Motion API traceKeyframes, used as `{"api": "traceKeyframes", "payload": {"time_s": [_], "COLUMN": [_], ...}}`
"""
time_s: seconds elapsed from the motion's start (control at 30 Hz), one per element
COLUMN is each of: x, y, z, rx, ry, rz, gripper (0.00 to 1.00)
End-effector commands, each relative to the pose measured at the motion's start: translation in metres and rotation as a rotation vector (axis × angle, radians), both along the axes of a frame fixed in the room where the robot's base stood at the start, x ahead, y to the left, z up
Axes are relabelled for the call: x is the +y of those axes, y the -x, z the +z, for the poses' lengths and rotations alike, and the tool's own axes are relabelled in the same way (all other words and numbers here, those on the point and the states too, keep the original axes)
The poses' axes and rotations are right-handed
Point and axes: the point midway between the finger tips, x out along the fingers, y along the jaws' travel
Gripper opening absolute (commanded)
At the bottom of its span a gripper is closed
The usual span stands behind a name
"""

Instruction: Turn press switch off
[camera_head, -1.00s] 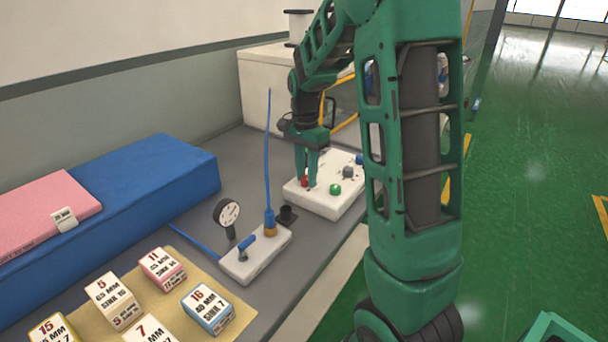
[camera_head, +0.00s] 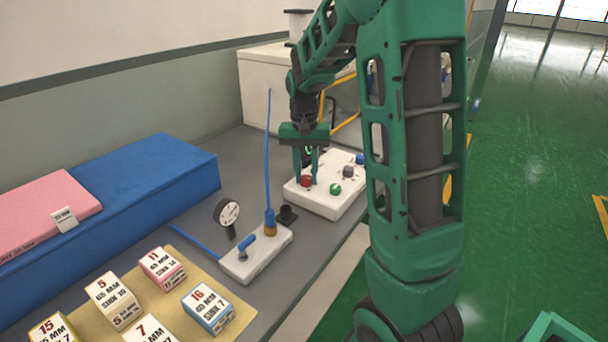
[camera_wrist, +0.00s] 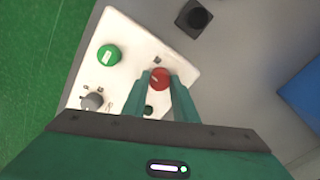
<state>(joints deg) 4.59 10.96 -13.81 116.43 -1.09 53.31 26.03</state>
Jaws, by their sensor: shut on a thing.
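The white control box (camera_head: 322,206) sits on the grey bench. It carries a red knob (camera_head: 307,181), a green button (camera_head: 335,189), a grey knob (camera_head: 348,172) and a blue part (camera_head: 360,159). My gripper (camera_head: 309,180) points down over the box with its fingers at the red knob. In the wrist view the two fingers of my gripper (camera_wrist: 160,80) are shut on the red knob (camera_wrist: 159,78), one on each side. The green button (camera_wrist: 108,55) and the grey knob (camera_wrist: 92,101) stand to the left there. Which control is the press switch cannot be told from any label.
A white block with a blue lever (camera_head: 255,256) and a round gauge (camera_head: 228,213) stand nearer on the bench. A blue mattress (camera_head: 150,180) with a pink one (camera_head: 40,205) lies at left. Several labelled boxes, one numbered 16 (camera_head: 208,308), stand in front.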

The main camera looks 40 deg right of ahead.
Motion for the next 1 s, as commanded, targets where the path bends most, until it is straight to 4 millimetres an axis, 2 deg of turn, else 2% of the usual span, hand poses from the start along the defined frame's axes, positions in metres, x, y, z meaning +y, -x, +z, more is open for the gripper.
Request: {"api": "traceKeyframes", "payload": {"time_s": [0.6,1.0], "x": [0.0002,-0.0001], "y": [-0.0015,-0.0009], "z": [0.0016,0.0016], "rx": [-0.007,-0.005], "ry": [0.003,0.003], "rz": [0.579,0.84], "gripper": [0.03,0.03]}}
